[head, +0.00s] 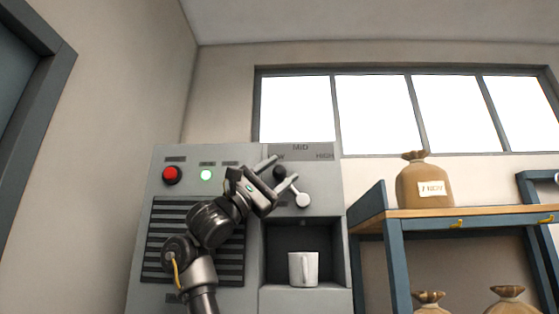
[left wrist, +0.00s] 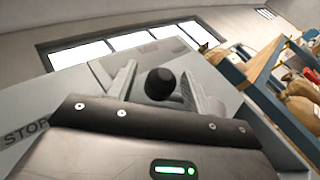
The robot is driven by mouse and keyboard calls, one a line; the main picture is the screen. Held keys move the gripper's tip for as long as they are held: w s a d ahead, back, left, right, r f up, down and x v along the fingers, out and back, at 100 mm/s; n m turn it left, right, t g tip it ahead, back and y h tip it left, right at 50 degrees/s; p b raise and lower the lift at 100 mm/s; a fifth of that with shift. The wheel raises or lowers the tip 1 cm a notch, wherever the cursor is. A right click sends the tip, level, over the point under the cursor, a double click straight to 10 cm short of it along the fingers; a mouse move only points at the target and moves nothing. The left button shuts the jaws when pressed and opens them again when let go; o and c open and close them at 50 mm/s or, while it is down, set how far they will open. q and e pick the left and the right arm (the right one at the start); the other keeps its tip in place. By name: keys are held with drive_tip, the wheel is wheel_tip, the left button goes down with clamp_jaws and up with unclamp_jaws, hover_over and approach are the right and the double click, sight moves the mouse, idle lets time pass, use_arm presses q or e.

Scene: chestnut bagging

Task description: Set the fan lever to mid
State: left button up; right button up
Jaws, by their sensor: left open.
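The fan lever is on the grey machine's front (head: 225,160), under a plate marked LOW, MID and HIGH (head: 300,148). Its round black knob (head: 279,172) is up and left of the pale pivot (head: 302,200), tilted to the LOW side. My left gripper (head: 284,169) is open at the lever, and its fingers partly cover the lever and the LOW mark. In the left wrist view the black knob (left wrist: 160,83) lies between the two open fingers (left wrist: 157,88), with gaps showing beside it. My right gripper is out of view.
A blue-framed shelf (head: 398,260) with a tied brown bag (head: 425,183) stands close at right.

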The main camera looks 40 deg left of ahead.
use_arm(q)
drive_tip(key=shift+w+d+r, duration=0.1)
drive_tip(key=shift+w+r, duration=0.05)
drive_tip(key=shift+w, duration=0.05)
